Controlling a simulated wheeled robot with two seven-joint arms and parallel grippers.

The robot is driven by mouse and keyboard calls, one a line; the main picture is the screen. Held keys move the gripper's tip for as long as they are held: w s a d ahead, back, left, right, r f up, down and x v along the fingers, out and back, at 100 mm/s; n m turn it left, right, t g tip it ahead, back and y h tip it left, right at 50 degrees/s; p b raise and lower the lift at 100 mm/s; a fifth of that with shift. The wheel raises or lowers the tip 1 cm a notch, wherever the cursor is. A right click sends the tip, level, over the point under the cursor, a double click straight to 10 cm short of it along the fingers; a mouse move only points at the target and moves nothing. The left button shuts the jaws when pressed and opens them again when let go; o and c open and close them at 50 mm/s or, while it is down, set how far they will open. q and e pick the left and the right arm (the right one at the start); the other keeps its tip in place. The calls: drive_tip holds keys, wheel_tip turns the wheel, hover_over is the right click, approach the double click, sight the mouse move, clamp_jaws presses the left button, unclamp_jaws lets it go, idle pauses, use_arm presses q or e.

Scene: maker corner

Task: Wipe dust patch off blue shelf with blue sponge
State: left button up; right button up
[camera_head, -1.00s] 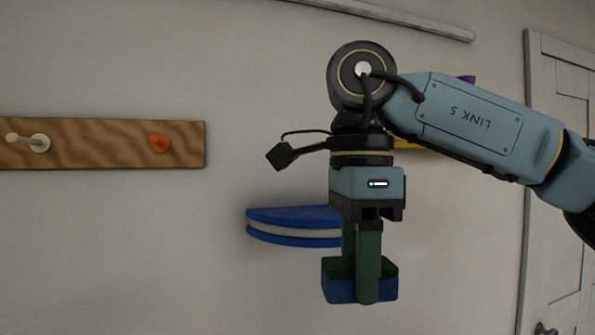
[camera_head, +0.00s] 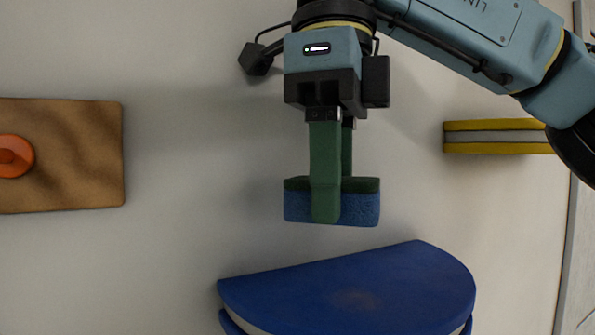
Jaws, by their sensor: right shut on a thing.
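My right gripper (camera_head: 331,205) points down with its green fingers shut on the blue sponge (camera_head: 296,207), which has a dark green top layer. The sponge hangs in the air above the back of the blue shelf (camera_head: 420,285) in the picture, apart from it. The blue shelf is a half-round board on the wall with a light band below its top, cut off by the bottom edge. A faint brownish dust patch (camera_head: 357,300) lies near the middle of its top. My left gripper is out of view.
A yellow shelf (camera_head: 498,126) with a grey band is on the wall at the right. A wooden peg board (camera_head: 85,150) with an orange peg (camera_head: 14,156) is at the left. A pale door edge (camera_head: 586,290) shows at far right. Bare wall lies between.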

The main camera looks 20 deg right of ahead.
sight(332, 306)
drive_tip(key=shift+s+r, duration=0.15)
drive_tip(key=shift+s+f, duration=0.1)
drive_tip(key=shift+f, duration=0.85)
drive_tip(key=shift+s+f, duration=0.1)
drive_tip(key=shift+f, duration=1.35)
wheel_tip(332, 306, down, 2)
drive_tip(key=shift+f, duration=0.25)
drive_tip(key=shift+d+f, duration=0.15)
drive_tip(key=shift+f, duration=0.1)
drive_tip(key=shift+w+d, duration=0.2)
drive_tip(key=shift+d, duration=0.2)
drive_tip(key=shift+c, duration=0.4)
drive_tip(key=shift+w+d+f, duration=0.1)
drive_tip(key=shift+w+d, duration=0.05)
drive_tip(key=shift+d, duration=1.35)
drive_tip(key=shift+a, duration=0.65)
drive_tip(key=a, duration=0.2)
drive_tip(key=shift+s+a, duration=0.2)
drive_tip(key=shift+a, duration=0.3)
wheel_tip(332, 306, up, 3)
drive_tip(key=shift+r, duration=0.15)
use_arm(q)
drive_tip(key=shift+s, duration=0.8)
use_arm(e)
drive_tip(key=shift+r, duration=2.4)
